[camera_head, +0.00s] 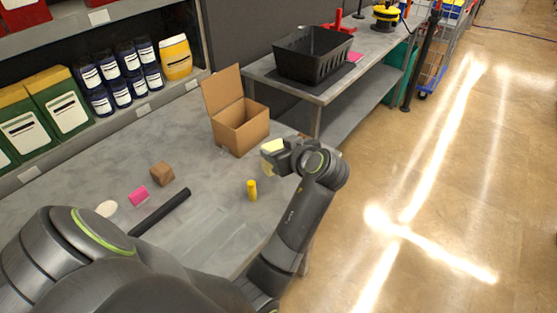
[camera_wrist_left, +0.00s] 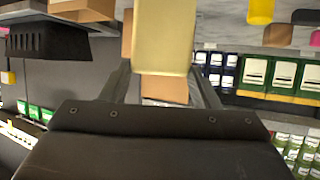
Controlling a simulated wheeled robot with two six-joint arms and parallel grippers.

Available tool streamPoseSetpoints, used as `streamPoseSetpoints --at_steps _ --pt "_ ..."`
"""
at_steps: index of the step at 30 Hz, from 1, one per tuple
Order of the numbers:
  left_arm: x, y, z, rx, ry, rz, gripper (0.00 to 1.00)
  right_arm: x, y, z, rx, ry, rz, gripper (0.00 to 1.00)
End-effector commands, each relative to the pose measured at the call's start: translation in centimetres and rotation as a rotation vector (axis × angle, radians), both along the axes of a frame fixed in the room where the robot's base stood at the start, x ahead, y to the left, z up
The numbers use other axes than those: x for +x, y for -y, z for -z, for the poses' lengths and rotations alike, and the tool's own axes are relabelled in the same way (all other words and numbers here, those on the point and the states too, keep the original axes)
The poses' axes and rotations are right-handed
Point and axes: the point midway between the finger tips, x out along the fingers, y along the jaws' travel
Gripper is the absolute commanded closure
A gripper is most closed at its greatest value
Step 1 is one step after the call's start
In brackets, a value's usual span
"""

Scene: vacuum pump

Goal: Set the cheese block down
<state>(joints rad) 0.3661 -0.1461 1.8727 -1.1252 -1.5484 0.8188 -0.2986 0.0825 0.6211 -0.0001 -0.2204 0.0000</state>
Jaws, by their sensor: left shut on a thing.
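The cheese block (camera_head: 272,147) is pale yellow. My left gripper (camera_head: 278,156) is shut on it and holds it near the right edge of the grey table (camera_head: 215,215), just right of the open cardboard box. In the left wrist view the cheese block (camera_wrist_left: 163,38) stands large between the two fingers, at the top middle. I cannot tell how far its underside is from the table top. My right gripper is not in view.
An open cardboard box (camera_head: 238,128) stands at the table's back. A yellow cylinder (camera_head: 252,189), brown block (camera_head: 162,173), pink piece (camera_head: 138,196), black bar (camera_head: 161,212) and white round piece (camera_head: 106,209) lie nearer. A black basket (camera_head: 312,54) sits on another table.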

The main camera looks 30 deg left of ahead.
Motion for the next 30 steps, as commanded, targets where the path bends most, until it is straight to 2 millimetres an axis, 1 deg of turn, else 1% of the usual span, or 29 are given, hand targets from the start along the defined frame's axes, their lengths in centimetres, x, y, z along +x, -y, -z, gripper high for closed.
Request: streamPoseSetpoints --at_steps 4,7,9,18,19,23,24,30 --pt "-0.1 0.0 2.1 0.001 -0.007 0.001 0.91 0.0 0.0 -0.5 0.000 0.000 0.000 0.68" --pt "-0.1 0.0 3.2 0.000 -0.003 0.000 0.91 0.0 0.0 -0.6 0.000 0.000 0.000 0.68" --pt "0.0 0.0 3.6 -0.001 -0.001 0.001 0.91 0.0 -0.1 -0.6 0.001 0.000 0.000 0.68" --pt "0.0 0.0 3.9 0.000 0.001 0.002 0.91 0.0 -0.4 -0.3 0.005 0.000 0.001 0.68" --pt "0.0 0.0 3.9 -0.002 -0.001 0.002 0.42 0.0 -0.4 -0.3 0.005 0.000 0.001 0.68" --pt "0.0 0.0 3.8 -0.002 -0.001 0.001 0.25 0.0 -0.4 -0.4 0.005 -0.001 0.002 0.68" --pt "0.0 0.0 3.8 -0.002 -0.001 0.001 0.22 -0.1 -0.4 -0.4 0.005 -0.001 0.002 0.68" --pt "0.0 0.0 3.8 -0.002 -0.001 0.001 0.22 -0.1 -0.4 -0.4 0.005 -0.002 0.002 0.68"
